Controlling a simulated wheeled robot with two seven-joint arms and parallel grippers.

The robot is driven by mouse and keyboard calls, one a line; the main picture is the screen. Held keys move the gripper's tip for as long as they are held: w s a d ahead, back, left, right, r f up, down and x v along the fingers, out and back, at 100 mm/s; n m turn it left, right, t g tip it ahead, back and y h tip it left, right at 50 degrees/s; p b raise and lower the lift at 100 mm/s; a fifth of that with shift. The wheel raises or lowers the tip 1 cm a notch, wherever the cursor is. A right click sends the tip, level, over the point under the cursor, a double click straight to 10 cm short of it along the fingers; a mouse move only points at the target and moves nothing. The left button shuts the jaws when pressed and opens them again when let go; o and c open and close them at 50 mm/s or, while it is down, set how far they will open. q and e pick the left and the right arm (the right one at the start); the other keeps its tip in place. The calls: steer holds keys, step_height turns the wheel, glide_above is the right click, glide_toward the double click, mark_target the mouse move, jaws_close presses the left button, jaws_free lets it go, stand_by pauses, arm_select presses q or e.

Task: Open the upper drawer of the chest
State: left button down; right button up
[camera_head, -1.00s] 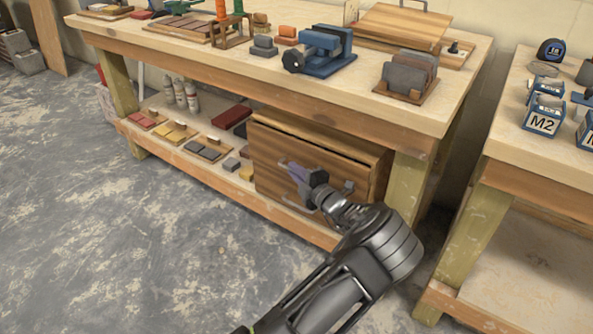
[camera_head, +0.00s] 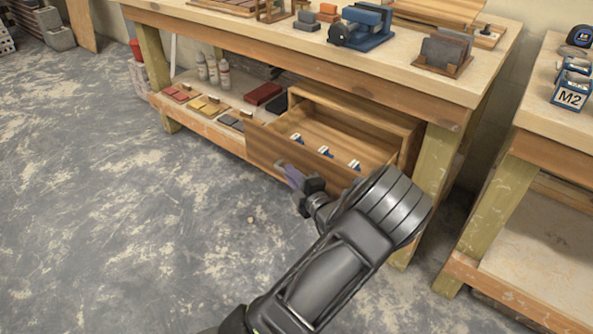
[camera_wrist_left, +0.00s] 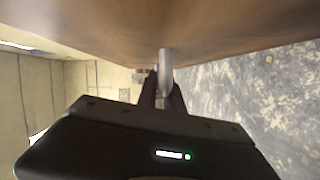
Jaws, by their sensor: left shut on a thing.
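The wooden chest (camera_head: 405,134) stands on the lower shelf of the workbench. Its upper drawer (camera_head: 335,131) is pulled well out, and several small blue-and-white items (camera_head: 325,151) lie inside. My left gripper (camera_head: 289,171) is at the drawer's front and shut on its handle. In the left wrist view the metal handle (camera_wrist_left: 166,62) sits between the fingers, against the brown drawer front (camera_wrist_left: 110,30). The rest of the chest's front is hidden behind the open drawer and my arm. My right gripper is not in view.
The workbench (camera_head: 300,50) carries a blue vise (camera_head: 362,28) and a sanding-block rack (camera_head: 443,52). Its lower shelf holds bottles (camera_head: 212,70) and coloured blocks left of the chest. A second table (camera_head: 540,125) stands at right. The floor in front is clear.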

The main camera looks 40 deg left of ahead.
arm_select(q)
steer(key=shift+s, duration=0.4)
steer(key=c, duration=1.5)
jaws_free()
steer(key=p+v, duration=0.1)
steer(key=v, duration=0.6)
steer(key=shift+s+d, duration=0.1)
steer(key=shift+d, duration=0.3)
